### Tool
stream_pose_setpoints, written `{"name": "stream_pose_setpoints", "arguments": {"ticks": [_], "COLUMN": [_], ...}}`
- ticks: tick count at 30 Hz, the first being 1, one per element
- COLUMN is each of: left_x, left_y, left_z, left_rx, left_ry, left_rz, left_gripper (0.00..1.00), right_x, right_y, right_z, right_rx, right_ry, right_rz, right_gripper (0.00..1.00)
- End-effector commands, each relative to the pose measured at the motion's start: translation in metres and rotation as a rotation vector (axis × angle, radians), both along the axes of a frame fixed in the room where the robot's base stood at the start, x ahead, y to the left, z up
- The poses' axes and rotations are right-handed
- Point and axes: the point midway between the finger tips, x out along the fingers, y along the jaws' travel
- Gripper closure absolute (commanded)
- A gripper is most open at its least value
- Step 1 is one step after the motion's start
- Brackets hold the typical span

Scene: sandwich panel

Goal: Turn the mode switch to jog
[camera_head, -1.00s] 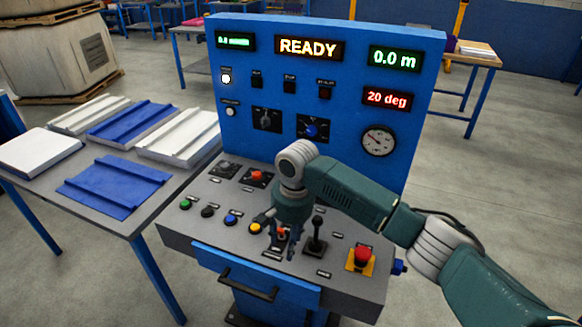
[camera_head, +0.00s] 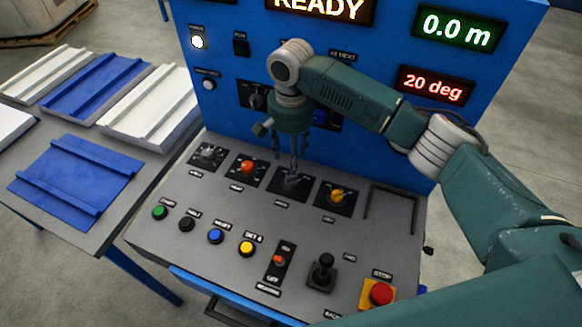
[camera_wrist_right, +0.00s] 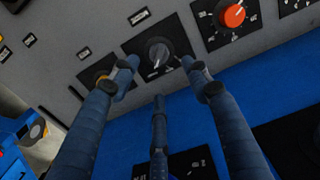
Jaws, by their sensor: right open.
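My right gripper (camera_head: 289,158) points down over the upper row of knobs on the sloped grey console. It is open, with its fingertips above a grey rotary knob (camera_head: 291,181). In the right wrist view this grey knob (camera_wrist_right: 158,53) sits in a black square plate between the spread fingertips (camera_wrist_right: 158,66). The fingers do not appear to grip it. A red knob (camera_head: 247,167) and another grey knob (camera_head: 207,154) are to its left, and a yellow knob (camera_head: 337,194) is to its right. The labels are too small to read, so I cannot tell which is the mode switch. My left gripper is out of view.
A front row holds several push buttons, a red rocker (camera_head: 279,260), a black joystick (camera_head: 322,271) and a red stop button (camera_head: 380,293). The blue upright panel (camera_head: 232,110) stands close behind the gripper. A side table with blue and white panels (camera_head: 72,180) is at the left.

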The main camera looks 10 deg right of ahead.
Motion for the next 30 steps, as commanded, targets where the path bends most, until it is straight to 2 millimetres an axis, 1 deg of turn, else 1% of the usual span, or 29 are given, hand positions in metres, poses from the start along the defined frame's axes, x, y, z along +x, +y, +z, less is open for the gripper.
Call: {"name": "stream_pose_setpoints", "arguments": {"ticks": [1,3,7,11,15,19,26,27,29,30], "left_x": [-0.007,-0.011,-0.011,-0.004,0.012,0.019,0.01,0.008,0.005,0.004], "left_y": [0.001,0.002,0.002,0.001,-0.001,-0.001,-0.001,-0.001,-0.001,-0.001], "left_z": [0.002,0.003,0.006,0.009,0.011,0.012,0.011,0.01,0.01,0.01], "left_rx": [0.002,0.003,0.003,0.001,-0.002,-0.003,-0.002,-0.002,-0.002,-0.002], "left_ry": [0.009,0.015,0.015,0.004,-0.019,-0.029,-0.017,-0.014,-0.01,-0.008], "left_rz": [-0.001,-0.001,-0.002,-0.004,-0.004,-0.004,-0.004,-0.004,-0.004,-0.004], "left_gripper": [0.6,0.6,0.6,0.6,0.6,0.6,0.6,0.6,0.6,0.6], "right_x": [-0.001,-0.001,-0.001,-0.001,-0.001,0.0,0.0,0.0,0.0,0.0], "right_y": [-0.001,-0.001,-0.001,-0.001,0.0,0.0,0.0,0.0,0.0,0.0], "right_z": [-0.009,-0.022,-0.048,-0.07,-0.085,-0.091,-0.092,-0.092,-0.092,-0.092], "right_rx": [-0.002,-0.003,-0.002,-0.002,-0.001,0.0,0.0,0.0,0.0,0.0], "right_ry": [0.004,0.003,0.004,0.003,0.002,0.0,0.0,0.0,0.0,0.0], "right_rz": [0.0,-0.001,-0.002,0.0,0.001,0.0,0.0,0.0,0.0,0.0], "right_gripper": [0.53,0.53,0.53,0.53,0.53,0.53,0.53,0.55,0.67,0.75]}}
